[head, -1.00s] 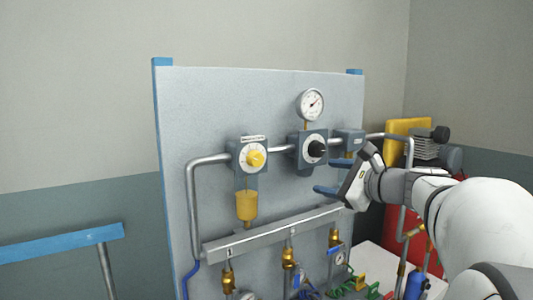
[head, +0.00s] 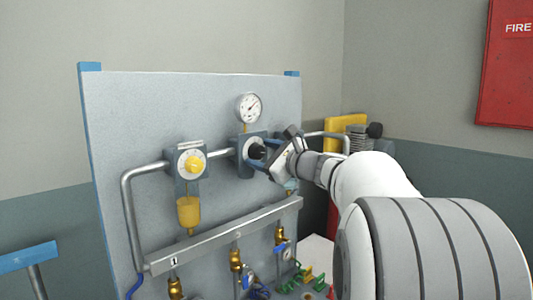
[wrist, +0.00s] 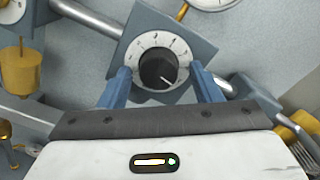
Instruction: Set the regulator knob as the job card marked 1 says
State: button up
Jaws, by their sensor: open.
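The regulator knob (wrist: 158,69) is black with a white pointer line and sits on a white numbered dial (wrist: 177,44) on a blue-grey body. In the wrist view its pointer aims to the lower right. In the head view the knob (head: 257,152) is left of my gripper (head: 262,152). My gripper is open. In the wrist view its two blue fingers (wrist: 160,82) stand one on each side of the knob, with a gap visible around it. I cannot tell how deep they reach. No job card is clearly visible.
A round gauge (head: 249,107) is above the regulator. A grey manifold (head: 225,236) with brass valves runs below. A red fire box (head: 505,65) hangs at right.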

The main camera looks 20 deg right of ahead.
jog(key=shift+c, duration=0.5)
jog(key=c, duration=0.9)
jog(key=shift+d, duration=0.1)
jog(key=shift+s, duration=0.1)
jog(key=shift+b, duration=0.35)
